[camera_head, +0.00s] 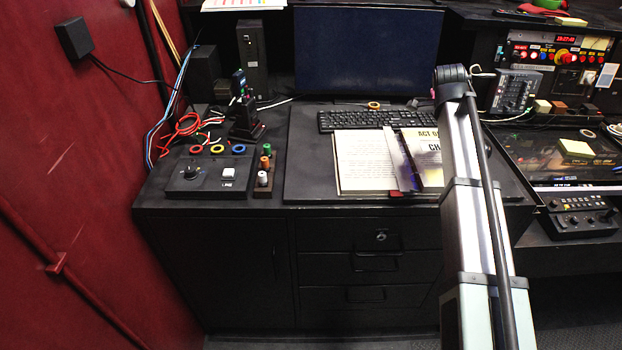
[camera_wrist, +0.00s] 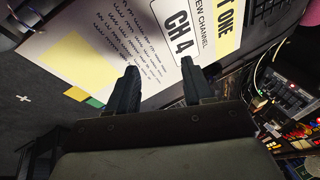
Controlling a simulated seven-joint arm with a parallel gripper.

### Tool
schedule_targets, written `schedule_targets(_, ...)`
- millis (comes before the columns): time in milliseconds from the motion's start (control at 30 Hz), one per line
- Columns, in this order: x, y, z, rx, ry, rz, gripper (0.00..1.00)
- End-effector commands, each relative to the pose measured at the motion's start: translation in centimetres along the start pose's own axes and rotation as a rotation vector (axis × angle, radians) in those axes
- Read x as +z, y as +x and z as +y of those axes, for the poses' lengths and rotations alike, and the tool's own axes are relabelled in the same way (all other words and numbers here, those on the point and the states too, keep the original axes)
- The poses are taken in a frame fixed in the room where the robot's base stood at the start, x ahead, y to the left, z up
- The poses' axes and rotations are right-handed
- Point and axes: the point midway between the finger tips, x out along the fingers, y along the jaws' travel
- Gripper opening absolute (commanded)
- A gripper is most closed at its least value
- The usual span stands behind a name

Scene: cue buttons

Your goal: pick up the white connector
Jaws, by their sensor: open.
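The white connector (camera_head: 262,178) stands at the front of a small dark rack (camera_head: 272,183) on the left part of the desk. An orange connector (camera_head: 265,162) and a green connector (camera_head: 267,149) stand behind it in a row. My gripper (camera_wrist: 158,66) is open and empty above the open script pages, well to the right of the connector. The wrist view shows both dark fingers apart, with printed paper beyond them. The white connector is not in the wrist view. In the head view my arm rises at the right and its fingers cannot be made out.
The script booklet (camera_head: 365,160), keyboard (camera_head: 365,120) and monitor (camera_head: 367,50) are to the right and behind. Red cables (camera_head: 185,125) lie behind the box. A red wall (camera_head: 80,180) bounds the left side.

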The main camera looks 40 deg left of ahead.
Motion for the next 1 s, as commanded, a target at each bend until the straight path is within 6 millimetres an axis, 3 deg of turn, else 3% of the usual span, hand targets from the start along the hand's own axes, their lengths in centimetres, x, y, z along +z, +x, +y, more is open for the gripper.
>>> schedule_targets(33, 2.9, -1.2, 0.0, 0.006, -0.002, -0.022, 0.51)
schedule_targets(267, 14.4, -6.5, 1.7, 0.058, 0.018, -0.112, 0.51)
schedule_targets(600, 29.9, -15.2, 7.5, 0.166, 0.022, -0.206, 0.51)
schedule_targets(800, 37.0, -20.2, 12.0, 0.233, 0.015, -0.236, 0.51)
schedule_targets(1000, 40.9, -23.3, 15.3, 0.278, 0.009, -0.245, 0.51)
